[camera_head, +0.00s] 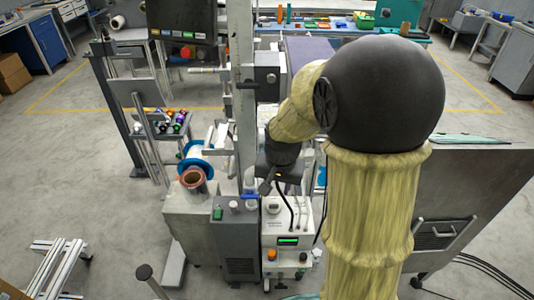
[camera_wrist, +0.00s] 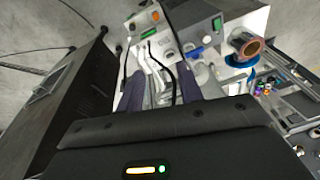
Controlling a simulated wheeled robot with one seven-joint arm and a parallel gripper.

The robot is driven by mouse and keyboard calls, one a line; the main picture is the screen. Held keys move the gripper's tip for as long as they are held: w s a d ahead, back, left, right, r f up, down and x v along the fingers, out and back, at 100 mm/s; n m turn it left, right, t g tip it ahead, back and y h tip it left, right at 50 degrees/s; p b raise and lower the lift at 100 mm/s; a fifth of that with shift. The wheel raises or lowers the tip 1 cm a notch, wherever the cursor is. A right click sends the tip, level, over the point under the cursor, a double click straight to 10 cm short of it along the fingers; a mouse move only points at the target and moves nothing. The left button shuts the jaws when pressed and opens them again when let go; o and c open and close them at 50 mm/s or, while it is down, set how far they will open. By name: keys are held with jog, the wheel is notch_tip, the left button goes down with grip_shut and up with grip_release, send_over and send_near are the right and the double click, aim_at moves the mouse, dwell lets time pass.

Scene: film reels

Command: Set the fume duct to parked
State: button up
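I cannot pick out the fume duct for certain. A thin black curved tube (camera_head: 287,205) rises over the white unit with the green display (camera_head: 288,240). Black curved tubes (camera_wrist: 165,68) also show in the wrist view, between and beyond my fingers. My gripper (camera_head: 270,186) hangs above the machine behind that white unit, partly hidden by my own arm. In the wrist view my gripper (camera_wrist: 156,65) has its two fingers apart, with white rods and the tubes showing between them. I see nothing held, and whether a finger touches the tubes is unclear.
A grey box unit with a green button (camera_head: 218,214) and a copper-coloured reel (camera_head: 193,178) stand to the left. A blue-rimmed reel (camera_head: 192,160) is behind. A large grey cabinet (camera_head: 470,195) stands at right.

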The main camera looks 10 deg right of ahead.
jog(key=s+a+f+m+t+y+b, duration=0.1)
jog(key=a+f+m+t+b, duration=0.4)
jog(key=f+b, duration=0.55)
jog(key=w+d+f+m+t+b, duration=0.15)
jog(key=w+m+t+b, duration=0.5)
jog(key=m+b, duration=0.75)
jog(key=d+r+m+t+h+b, duration=0.1)
jog(key=m, duration=0.3)
jog(key=d+r+m+t+h, duration=0.1)
jog(key=m, duration=0.4)
jog(key=s+d+r+m+t+h+b, duration=0.1)
jog(key=d+r+m+t, duration=0.1)
jog(key=m, duration=0.2)
jog(key=shift+b, duration=0.3)
jog(key=shift+w+r, duration=0.1)
jog(key=shift+w, duration=0.15)
